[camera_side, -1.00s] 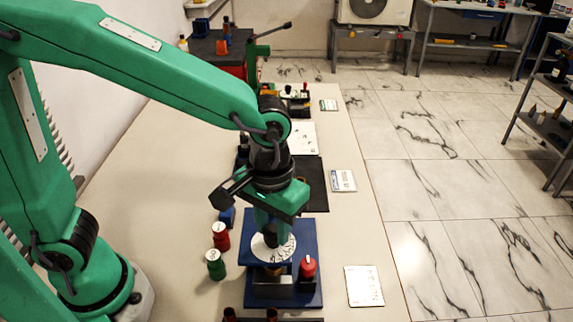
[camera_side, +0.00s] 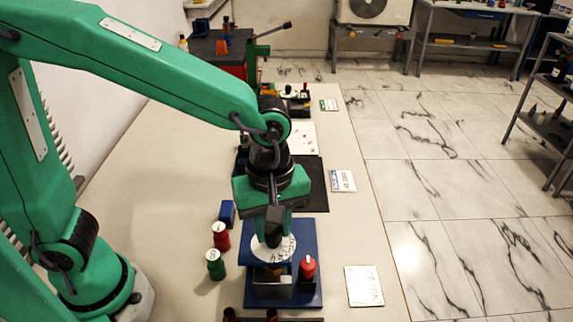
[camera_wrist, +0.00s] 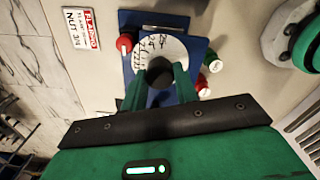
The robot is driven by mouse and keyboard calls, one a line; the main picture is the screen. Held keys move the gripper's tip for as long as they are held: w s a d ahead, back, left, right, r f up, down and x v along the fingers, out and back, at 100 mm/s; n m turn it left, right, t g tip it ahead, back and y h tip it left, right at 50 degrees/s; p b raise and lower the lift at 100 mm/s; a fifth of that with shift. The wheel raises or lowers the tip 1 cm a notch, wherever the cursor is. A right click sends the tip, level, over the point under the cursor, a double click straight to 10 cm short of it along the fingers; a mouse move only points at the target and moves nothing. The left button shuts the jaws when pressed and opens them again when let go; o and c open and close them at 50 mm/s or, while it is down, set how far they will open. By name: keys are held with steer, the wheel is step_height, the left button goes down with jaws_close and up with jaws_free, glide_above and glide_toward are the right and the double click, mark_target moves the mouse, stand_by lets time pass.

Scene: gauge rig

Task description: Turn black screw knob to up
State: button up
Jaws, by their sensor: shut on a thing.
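The black screw knob (camera_wrist: 159,73) stands at the middle of a white marked dial (camera_wrist: 174,48) in the wrist view. The dial (camera_side: 286,250) also shows in the side view, on top of a blue rig (camera_side: 311,232). My gripper (camera_wrist: 160,84) is shut on the knob, with one green finger on each side of it. In the side view my gripper (camera_side: 270,238) points straight down over the dial. The gripper covers most of the knob there, and I cannot read the knob's direction.
A red knob (camera_side: 308,267) stands on the rig's front right. A red pot (camera_side: 221,237), a green pot (camera_side: 215,264) and a blue block (camera_side: 227,212) stand left of the rig. A white label card (camera_side: 364,286) lies to the right, with bare table between.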

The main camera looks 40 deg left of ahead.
mark_target(272, 228)
steer(key=n, duration=0.5)
steer(key=shift+r, duration=0.1)
stand_by(0.4)
steer(key=o, duration=1)
steer(key=shift+c, duration=0.2)
steer(key=shift+r, duration=3.9)
steer(key=shift+a, duration=0.1)
